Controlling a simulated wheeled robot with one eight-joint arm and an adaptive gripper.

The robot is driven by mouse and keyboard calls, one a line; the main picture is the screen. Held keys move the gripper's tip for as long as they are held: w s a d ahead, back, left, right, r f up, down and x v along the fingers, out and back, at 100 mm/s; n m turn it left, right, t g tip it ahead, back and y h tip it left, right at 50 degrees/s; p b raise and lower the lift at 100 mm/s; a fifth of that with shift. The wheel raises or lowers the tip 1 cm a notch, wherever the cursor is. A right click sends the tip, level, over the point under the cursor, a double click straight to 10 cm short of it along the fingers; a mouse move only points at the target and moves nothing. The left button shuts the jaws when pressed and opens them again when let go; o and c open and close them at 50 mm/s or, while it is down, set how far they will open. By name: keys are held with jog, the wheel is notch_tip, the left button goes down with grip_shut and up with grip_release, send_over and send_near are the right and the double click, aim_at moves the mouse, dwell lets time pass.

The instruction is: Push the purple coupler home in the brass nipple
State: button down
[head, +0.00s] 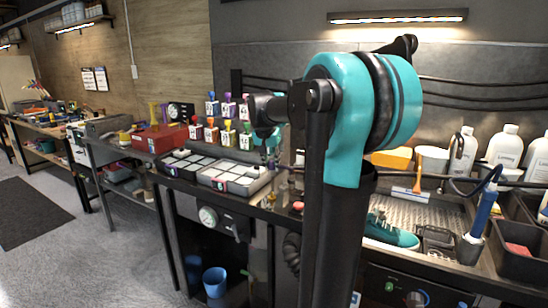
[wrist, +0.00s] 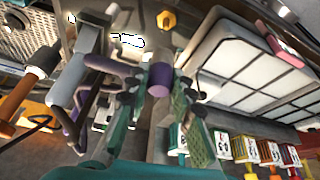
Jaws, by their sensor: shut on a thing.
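In the wrist view the purple coupler (wrist: 158,80) sits between the fingers of my gripper (wrist: 163,92), which is shut on it. The coupler has a grey end pointing up the picture, and a purple hose (wrist: 72,128) shows to its left. A brass-yellow fitting (wrist: 166,20), which looks like the nipple, lies beyond the grey end with a visible gap in the picture. Whether they line up in depth I cannot tell. In the head view my arm hides most of the gripper, and the coupler cannot be made out.
A white-compartment tray (head: 238,178) lies on the bench left of my arm, with several colour-tagged bottles (head: 228,137) behind it. A red box (head: 160,138) stands further left. On the right are a teal sneaker (head: 390,232) and white bottles (head: 505,145).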

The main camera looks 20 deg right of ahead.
aim_at(271, 174)
jog(key=shift+f, duration=2.85)
jog(key=shift+f, duration=1.75)
jog(key=c, duration=1.2)
grip_release()
jog(key=shift+r, duration=0.1)
jog(key=v, duration=1.1)
jog(key=shift+s+a+r, duration=0.15)
jog(key=shift+r, duration=0.15)
